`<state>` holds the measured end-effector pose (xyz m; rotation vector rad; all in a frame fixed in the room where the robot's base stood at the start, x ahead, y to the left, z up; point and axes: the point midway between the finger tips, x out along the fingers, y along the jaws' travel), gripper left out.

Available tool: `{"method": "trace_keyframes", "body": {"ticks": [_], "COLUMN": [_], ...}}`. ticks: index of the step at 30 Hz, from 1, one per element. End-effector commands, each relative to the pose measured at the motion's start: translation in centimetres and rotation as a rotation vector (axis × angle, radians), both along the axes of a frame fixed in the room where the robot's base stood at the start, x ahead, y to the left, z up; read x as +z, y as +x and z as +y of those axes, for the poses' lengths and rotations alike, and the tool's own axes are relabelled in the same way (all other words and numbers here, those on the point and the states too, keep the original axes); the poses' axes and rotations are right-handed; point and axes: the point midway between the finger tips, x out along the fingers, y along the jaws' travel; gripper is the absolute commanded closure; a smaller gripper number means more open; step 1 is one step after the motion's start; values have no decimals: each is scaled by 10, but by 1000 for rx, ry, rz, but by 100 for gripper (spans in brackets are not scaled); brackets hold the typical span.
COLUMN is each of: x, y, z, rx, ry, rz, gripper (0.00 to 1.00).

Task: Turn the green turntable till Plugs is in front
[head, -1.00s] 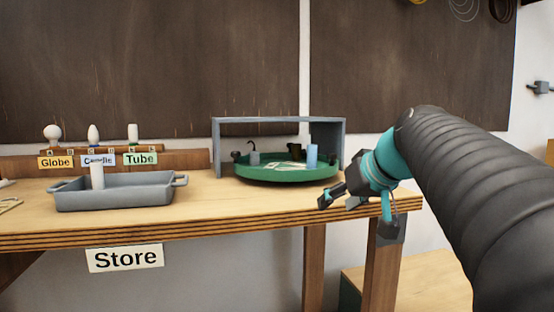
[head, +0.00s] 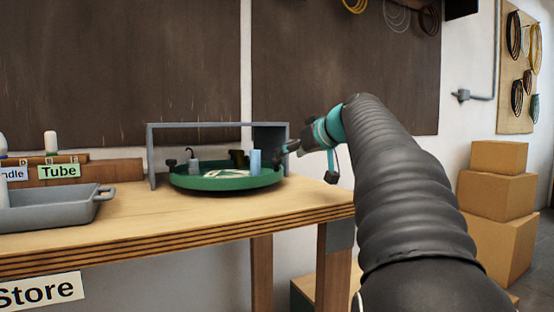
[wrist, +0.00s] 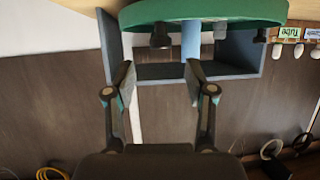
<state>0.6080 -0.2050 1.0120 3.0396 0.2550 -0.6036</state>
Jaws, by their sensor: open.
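The green turntable (head: 228,183) sits on the workbench under a grey frame (head: 200,126). It carries a pale blue cylinder (head: 255,161), a dark part (head: 238,158), flat white pieces (head: 228,174) and a grey part with a hook (head: 193,166). No Plugs label can be read. My gripper (head: 288,148) is open and empty, by the right side of the turntable and frame. In the wrist view, which is upside down, my gripper (wrist: 157,75) has its fingers apart, with the turntable's rim (wrist: 215,12) beyond them. Contact with the rim cannot be told.
A grey tray (head: 60,210) stands on the bench (head: 190,215) at left, near the Tube label (head: 59,172). Bare bench top lies in front of the turntable. Cardboard boxes (head: 497,195) are stacked on the floor at right.

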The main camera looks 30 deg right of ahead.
Motion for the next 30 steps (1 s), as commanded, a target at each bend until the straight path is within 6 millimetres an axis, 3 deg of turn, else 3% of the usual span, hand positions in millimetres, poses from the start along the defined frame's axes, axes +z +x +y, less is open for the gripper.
{"method": "trace_keyframes", "body": {"ticks": [3,10,23,25,30], "x": [-9,-20,-24,-24,-24], "y": [21,49,58,58,58], "z": [5,10,12,12,12], "rx": [4,3,3,3,3], "ry": [0,0,-1,-1,-1], "rz": [3,1,1,1,1], "gripper": [45,45,45,55,98]}}
